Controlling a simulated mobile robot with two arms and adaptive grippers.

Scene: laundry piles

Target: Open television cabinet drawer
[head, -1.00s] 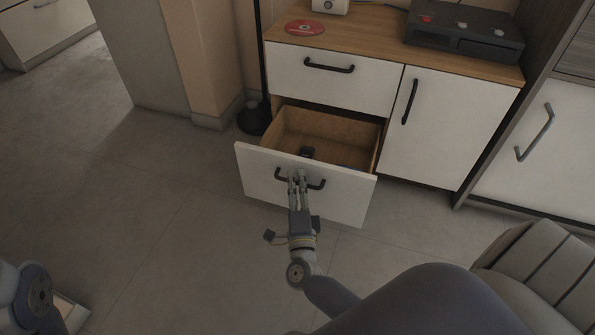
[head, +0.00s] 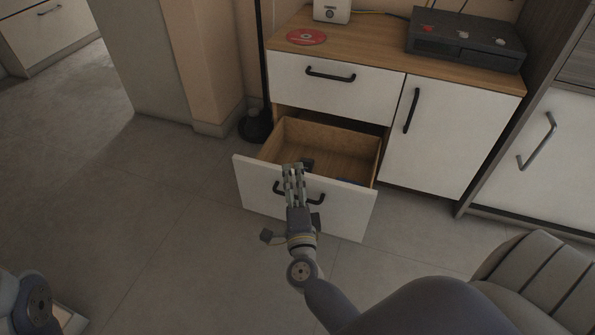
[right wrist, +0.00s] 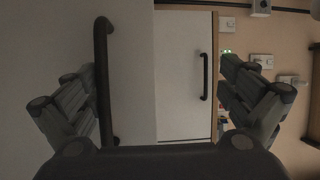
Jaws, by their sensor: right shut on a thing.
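The television cabinet (head: 350,45) has white fronts and a wooden top. Its lower left drawer (head: 335,215) stands pulled out, with its wooden inside showing. A small dark object (head: 308,164) lies in it. In the right wrist view the handle (right wrist: 103,75) runs upright beside the left-hand fingers. The upper drawer (head: 335,90) and the right door (head: 440,130) are closed. My left gripper is out of view.
A red disc (head: 306,37), a white device (head: 332,10) and a black box (head: 466,45) stand on the cabinet top. A black stand base (head: 256,126) is on the floor at the cabinet's left. Another white-fronted cabinet (head: 545,155) is at the right. The floor left of the drawer is clear.

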